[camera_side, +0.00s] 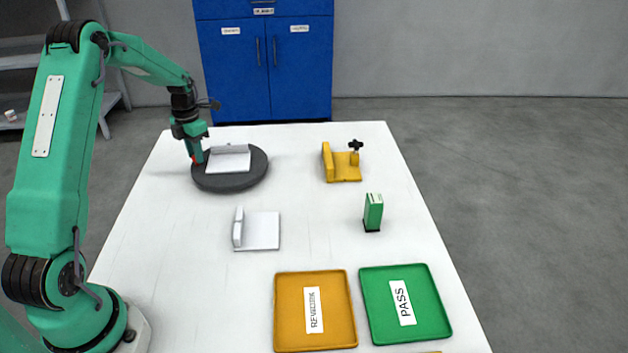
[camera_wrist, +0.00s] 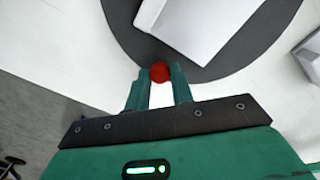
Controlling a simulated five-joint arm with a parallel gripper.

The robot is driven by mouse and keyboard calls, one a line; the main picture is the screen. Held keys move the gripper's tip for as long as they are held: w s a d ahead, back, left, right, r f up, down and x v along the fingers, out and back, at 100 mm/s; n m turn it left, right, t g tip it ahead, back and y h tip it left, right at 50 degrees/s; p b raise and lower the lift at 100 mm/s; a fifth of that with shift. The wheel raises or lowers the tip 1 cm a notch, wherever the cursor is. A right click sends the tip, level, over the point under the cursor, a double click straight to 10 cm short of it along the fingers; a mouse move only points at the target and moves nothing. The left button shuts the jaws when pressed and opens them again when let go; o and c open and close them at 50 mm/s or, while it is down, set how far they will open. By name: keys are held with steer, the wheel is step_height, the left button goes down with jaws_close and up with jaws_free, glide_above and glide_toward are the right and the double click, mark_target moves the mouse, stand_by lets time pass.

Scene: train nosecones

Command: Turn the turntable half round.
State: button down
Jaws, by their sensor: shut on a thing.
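The turntable (camera_side: 232,184) is a dark grey disc at the back left of the white table; its edge also shows in the wrist view (camera_wrist: 120,22). A white L-shaped part (camera_side: 229,160) with a raised wall along its far side lies on it; part of it shows in the wrist view (camera_wrist: 190,25). A red knob (camera_wrist: 160,70) sits at the turntable's rim. My gripper (camera_side: 196,156) reaches down at the left rim of the disc. In the wrist view its two fingers (camera_wrist: 159,80) are shut around the red knob.
A second white L-shaped part (camera_side: 262,231) lies mid-table. A yellow fixture (camera_side: 346,172) with a black knob stands back right, and a green block (camera_side: 373,211) stands right. An orange REWORK-type tray (camera_side: 290,330) and a green PASS tray (camera_side: 432,322) lie in front.

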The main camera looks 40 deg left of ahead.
steer(key=shift+s+d+r+n, duration=0.1)
steer(key=shift+s+d+n, duration=0.1)
steer(key=shift+n, duration=0.2)
steer(key=c, duration=1.2)
jaws_free()
steer(key=shift+r, duration=0.1)
steer(key=shift+r, duration=3.8)
